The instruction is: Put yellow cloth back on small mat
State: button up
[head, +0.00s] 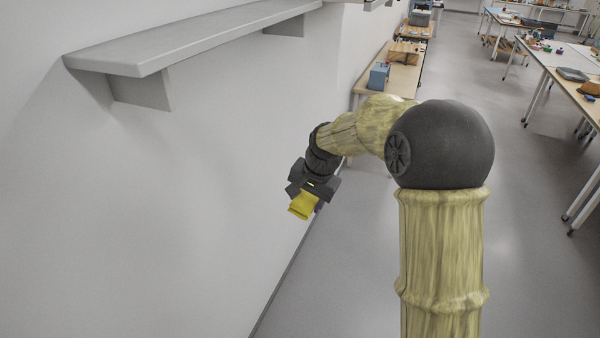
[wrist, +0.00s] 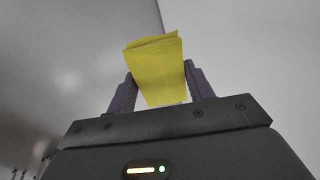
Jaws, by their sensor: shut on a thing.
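The yellow cloth (head: 303,205) is a small folded piece at the end of my arm in the head view. My gripper (head: 312,190) is shut on it and holds it in the air beside the white wall. In the wrist view the cloth (wrist: 158,72) sits between the two dark fingers of my gripper (wrist: 160,88), with a finger on each side. I cannot make out a small mat in either view.
A grey shelf (head: 190,42) juts from the wall at upper left. A wooden table (head: 403,80) with a blue box (head: 379,75) stands beyond my arm. More tables (head: 574,84) with objects stand at right. Grey floor (head: 540,250) lies open between them.

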jog(key=s+d+f+n+h+b, duration=0.1)
jog(key=f+b, duration=0.4)
jog(key=f, duration=0.6)
jog(key=s+d+f+n+g+h+b, duration=0.1)
jog(key=s+f+b, duration=0.3)
jog(key=f, duration=0.7)
jog(key=shift+d+n+h+b, duration=0.4)
jog(key=shift+d+n+b, duration=0.1)
jog(key=shift+d+b, duration=0.15)
jog(key=shift+f, duration=0.1)
jog(key=shift+d+f, duration=0.1)
